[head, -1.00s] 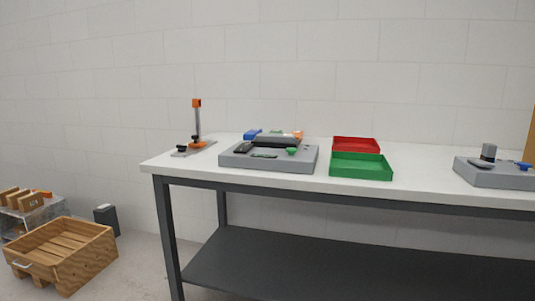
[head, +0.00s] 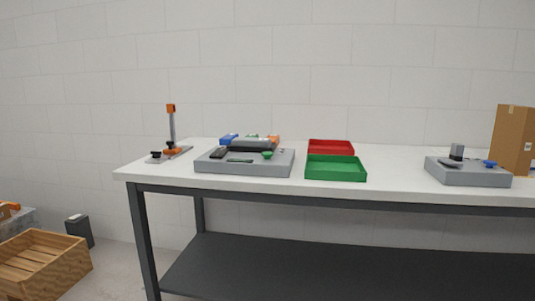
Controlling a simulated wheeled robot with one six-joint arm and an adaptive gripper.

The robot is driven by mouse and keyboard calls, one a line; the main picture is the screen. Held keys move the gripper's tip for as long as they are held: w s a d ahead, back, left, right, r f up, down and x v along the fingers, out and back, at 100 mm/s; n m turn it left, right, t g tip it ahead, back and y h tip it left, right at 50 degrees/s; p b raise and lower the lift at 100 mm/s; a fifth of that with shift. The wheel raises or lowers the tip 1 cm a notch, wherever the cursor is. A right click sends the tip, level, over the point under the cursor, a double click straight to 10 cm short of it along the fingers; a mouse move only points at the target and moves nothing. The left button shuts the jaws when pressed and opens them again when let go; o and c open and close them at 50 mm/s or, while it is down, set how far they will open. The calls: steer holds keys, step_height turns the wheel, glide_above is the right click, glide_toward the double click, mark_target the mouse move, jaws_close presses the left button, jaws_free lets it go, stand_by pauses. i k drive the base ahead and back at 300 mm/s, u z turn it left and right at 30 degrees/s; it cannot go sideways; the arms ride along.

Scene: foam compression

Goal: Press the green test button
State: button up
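The green test button (head: 267,154) is a small green knob on top of a grey test machine (head: 243,169), near its front right part. The machine stands on the left half of a white-topped table. Its top also carries a dark roller-like part, a black piece at the left, and blue and orange parts at the back.
A green tray (head: 336,174) and a red tray (head: 330,147) stand right of the machine. Another grey device (head: 467,176) and a cardboard box (head: 513,140) are at the right. An orange-topped stand (head: 171,125) is at the left. A wooden crate (head: 45,262) sits on the floor.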

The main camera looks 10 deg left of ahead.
mark_target(266, 155)
steer(key=u, duration=1.9)
steer(key=i, duration=1.35)
steer(key=z, duration=2.95)
